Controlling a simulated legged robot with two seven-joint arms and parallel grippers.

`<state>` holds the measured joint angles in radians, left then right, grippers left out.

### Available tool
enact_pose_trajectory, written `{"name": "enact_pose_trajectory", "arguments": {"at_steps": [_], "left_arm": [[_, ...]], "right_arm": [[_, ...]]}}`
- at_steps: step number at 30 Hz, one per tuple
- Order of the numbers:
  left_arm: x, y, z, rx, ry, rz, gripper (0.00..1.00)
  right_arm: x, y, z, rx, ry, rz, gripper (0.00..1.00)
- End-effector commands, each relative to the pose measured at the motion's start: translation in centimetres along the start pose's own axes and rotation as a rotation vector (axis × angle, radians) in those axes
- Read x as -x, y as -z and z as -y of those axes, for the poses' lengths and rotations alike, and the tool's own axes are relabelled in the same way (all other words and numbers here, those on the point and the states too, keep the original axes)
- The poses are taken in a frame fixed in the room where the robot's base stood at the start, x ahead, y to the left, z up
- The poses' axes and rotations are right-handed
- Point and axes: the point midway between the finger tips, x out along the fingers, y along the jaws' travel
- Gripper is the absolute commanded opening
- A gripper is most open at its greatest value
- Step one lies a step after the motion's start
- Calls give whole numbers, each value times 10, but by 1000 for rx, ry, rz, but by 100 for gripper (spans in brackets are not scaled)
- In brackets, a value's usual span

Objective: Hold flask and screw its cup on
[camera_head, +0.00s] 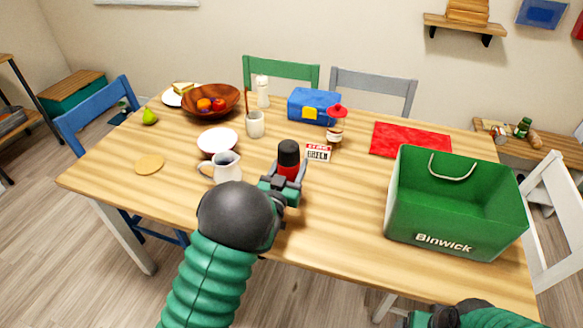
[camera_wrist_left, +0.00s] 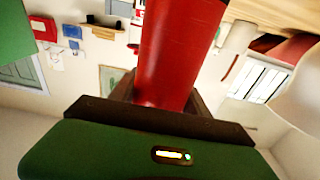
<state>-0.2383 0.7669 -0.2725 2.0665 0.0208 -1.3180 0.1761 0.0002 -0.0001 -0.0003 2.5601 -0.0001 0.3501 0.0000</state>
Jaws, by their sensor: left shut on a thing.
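The flask (camera_head: 288,170) is red with a black top (camera_head: 288,152) and stands upright near the table's front edge. I cannot tell whether the black top is its cup or a stopper. My left gripper (camera_head: 286,182) is shut around the red body, below the black top. In the left wrist view the red flask body (camera_wrist_left: 178,55) rises between the fingers, and its top end is out of frame. A piece of my right arm shows at the bottom right of the head view, but its fingers are not visible.
A white jug (camera_head: 226,168) stands close left of the flask, and a small lettered sign (camera_head: 318,152) close behind. A green crate (camera_head: 440,240) fills the table's right front. A red-topped jar (camera_head: 335,134), blue box (camera_head: 314,106) and red cloth (camera_head: 410,139) lie farther back.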

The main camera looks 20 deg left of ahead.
Motion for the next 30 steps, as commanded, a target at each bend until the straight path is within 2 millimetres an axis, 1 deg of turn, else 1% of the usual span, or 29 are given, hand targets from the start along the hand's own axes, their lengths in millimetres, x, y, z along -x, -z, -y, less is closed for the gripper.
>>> {"name": "enact_pose_trajectory", "arguments": {"at_steps": [1, 2, 10, 11, 15, 25, 28, 30], "left_arm": [[0, -8, 1, -1, 0, -3, 0], [0, -10, 1, -1, 0, -3, 0], [1, -10, 0, -1, 0, -4, 0], [1, -11, 0, -1, 0, 0, 57], [1, -10, 0, -1, 0, -1, 76], [2, -9, 0, 0, 0, -1, 76], [11, -9, 0, 0, 0, -1, 76], [23, -9, 0, 0, 1, 0, 76]], "right_arm": [[-4, -1, 0, 0, 0, 0, 79], [-4, -1, 0, 0, 0, 0, 79], [-4, -1, 0, 1, 0, 0, 79], [-4, -1, 0, 1, 0, 0, 79], [-3, -1, 0, 0, 0, 0, 79], [-2, 0, 0, 1, 0, 0, 79], [-2, 0, 0, 0, 0, 0, 79], [-1, 0, 0, 0, 0, 0, 79]]}}
